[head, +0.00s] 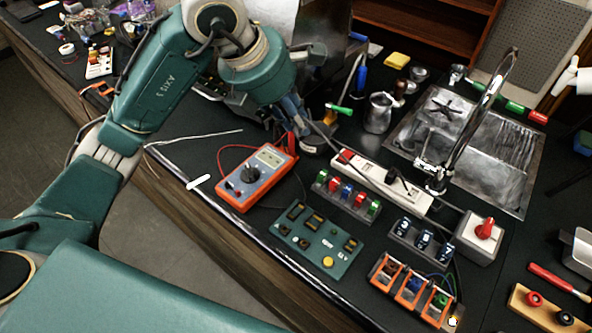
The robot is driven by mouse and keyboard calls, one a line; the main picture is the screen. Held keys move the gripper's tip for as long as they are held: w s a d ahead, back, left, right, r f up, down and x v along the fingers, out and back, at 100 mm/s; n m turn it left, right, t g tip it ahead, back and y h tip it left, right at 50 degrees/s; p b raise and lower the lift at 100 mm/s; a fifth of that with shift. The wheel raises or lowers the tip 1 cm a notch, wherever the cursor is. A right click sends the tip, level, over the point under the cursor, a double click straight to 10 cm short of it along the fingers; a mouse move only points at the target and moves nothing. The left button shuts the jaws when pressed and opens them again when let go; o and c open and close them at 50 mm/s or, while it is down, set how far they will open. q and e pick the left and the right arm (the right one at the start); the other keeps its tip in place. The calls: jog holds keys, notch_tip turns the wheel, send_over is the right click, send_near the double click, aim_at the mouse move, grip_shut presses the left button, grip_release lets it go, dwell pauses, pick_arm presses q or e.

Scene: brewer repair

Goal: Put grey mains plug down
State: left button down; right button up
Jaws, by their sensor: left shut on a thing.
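My left gripper (300,128) reaches down over the bench, beyond the multimeter and left of the power strip. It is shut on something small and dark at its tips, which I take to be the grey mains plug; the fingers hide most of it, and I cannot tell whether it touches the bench. A thin grey lead runs beside the fingers toward the white power strip (412,194). A red switch or plug (345,156) is at the strip's left end, and a black plug (393,175) sits farther along. My right gripper is out of view.
An orange multimeter (257,178) lies near the front edge. A green circuit board (318,241), a block of coloured terminals (347,195) and a grey box with a red knob (479,238) crowd the bench. A steel jug (378,113) and sink (505,150) stand behind.

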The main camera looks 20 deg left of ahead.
pick_arm(q)
notch_tip(320, 180, down, 15)
jog(key=shift+f+p, duration=0.1)
jog(key=shift+p, duration=1)
jog(key=c, duration=1.5)
grip_release()
jog(key=b+v, duration=0.2)
jog(key=v, duration=1)
jog(key=shift+a, duration=0.1)
